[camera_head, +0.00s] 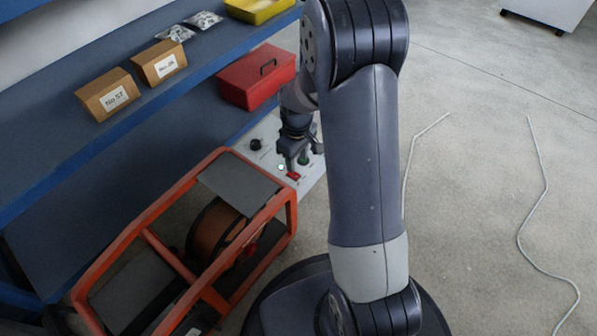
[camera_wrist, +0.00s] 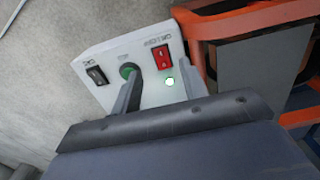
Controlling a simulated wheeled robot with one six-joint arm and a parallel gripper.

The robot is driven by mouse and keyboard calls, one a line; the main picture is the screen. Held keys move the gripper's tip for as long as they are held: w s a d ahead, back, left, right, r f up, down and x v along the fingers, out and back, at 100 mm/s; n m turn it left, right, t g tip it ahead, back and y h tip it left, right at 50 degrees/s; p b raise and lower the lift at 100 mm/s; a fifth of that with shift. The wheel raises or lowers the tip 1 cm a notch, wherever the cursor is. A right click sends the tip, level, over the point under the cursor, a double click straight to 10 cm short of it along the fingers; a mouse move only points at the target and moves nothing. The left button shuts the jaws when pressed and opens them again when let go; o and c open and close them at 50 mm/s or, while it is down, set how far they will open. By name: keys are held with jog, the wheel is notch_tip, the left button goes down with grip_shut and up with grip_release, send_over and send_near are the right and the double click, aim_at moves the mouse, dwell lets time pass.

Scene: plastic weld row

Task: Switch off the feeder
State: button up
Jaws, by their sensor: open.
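A white control box (camera_head: 268,131) stands behind the orange-framed machine in the head view. In the wrist view its face (camera_wrist: 112,58) carries a black rocker switch (camera_wrist: 96,75), a round green button (camera_wrist: 127,71) and a red rocker switch (camera_wrist: 162,58). A small round lamp (camera_wrist: 170,81) near the red switch glows pale. Labels are above the controls, too small and turned to read surely. The switch positions cannot be told. My gripper (camera_wrist: 158,76) is open and empty, its fingers just over the face, one near the green button, the other beside the lamp. Contact cannot be told.
The orange-framed machine (camera_head: 284,222) with a brown spool (camera_head: 213,230) is close to the box. A blue shelf (camera_head: 60,135) holds a red case (camera_head: 257,76), two cardboard boxes (camera_head: 109,95) and a yellow bin (camera_head: 258,10). Concrete floor with cables (camera_head: 545,190) is open at right.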

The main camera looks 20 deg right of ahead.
aim_at(297, 176)
notch_tip(297, 176, down, 6)
jog(key=shift+f+b, duration=0.1)
jog(key=shift+b, duration=0.9)
jog(key=shift+c, duration=0.2)
